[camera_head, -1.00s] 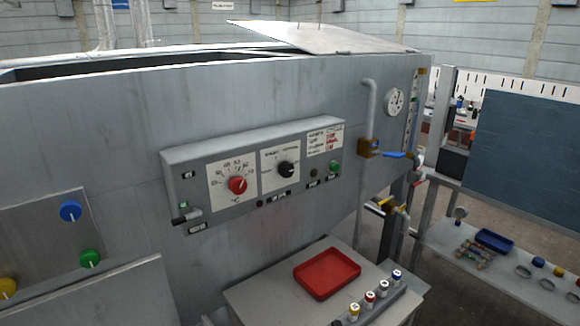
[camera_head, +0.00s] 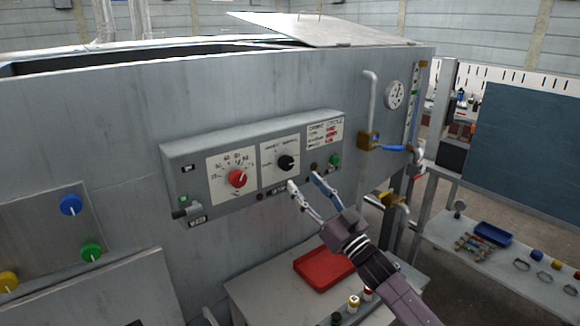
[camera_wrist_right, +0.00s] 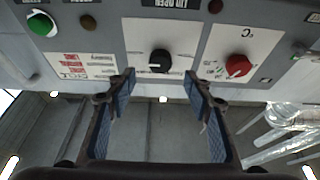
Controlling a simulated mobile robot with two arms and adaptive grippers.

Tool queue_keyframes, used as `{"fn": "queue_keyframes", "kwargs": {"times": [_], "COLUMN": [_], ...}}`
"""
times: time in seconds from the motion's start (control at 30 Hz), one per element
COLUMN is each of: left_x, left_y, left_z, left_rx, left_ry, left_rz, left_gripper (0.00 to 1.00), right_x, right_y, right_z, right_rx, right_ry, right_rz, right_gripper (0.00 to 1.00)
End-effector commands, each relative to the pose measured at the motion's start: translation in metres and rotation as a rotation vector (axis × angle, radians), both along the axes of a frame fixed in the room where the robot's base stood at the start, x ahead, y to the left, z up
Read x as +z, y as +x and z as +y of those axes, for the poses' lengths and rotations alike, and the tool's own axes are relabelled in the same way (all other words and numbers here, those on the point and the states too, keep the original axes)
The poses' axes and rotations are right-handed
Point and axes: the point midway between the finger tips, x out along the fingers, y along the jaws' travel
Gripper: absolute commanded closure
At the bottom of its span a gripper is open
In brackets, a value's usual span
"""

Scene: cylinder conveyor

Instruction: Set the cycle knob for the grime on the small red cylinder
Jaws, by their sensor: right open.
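The black cycle knob (camera_head: 286,163) sits on a white label plate in the middle of the grey control panel. It also shows in the right wrist view (camera_wrist_right: 160,61), centred just beyond the fingertips. My right gripper (camera_head: 302,181) is open in front of the panel, just below the knob; its fingers (camera_wrist_right: 161,85) appear on either side of the knob and no contact is visible. A red temperature knob (camera_head: 237,178) is left of the black knob. A printed chart (camera_head: 323,133) is at the panel's upper right, its text too small to read. No small red cylinder can be clearly picked out. My left gripper is not in view.
A green button (camera_head: 334,160) is right of the black knob. Below, a red tray (camera_head: 318,271) and several small capped containers (camera_head: 353,302) are on a grey table (camera_head: 262,290), partly behind my right arm. A blue-handled valve (camera_head: 392,148) is at the right.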

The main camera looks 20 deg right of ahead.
Motion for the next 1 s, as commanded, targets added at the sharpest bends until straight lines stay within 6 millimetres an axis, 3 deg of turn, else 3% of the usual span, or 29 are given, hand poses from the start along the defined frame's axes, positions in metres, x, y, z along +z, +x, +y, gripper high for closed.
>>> {"fn": "queue_keyframes", "kwargs": {"times": [0.5, 0.97, 1.0], "left_x": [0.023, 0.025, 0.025], "left_y": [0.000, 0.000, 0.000], "left_z": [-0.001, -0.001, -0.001], "left_rx": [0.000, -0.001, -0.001], "left_ry": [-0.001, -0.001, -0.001], "left_rz": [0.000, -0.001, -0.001], "left_gripper": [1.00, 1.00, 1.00], "right_x": [0.029, 0.030, 0.030], "right_y": [0.057, 0.067, 0.067], "right_z": [0.021, 0.025, 0.025], "right_rx": [0.002, 0.003, 0.003], "right_ry": [0.002, 0.000, 0.000], "right_rz": [-0.005, -0.003, -0.003], "right_gripper": [0.53, 0.53, 0.57]}}
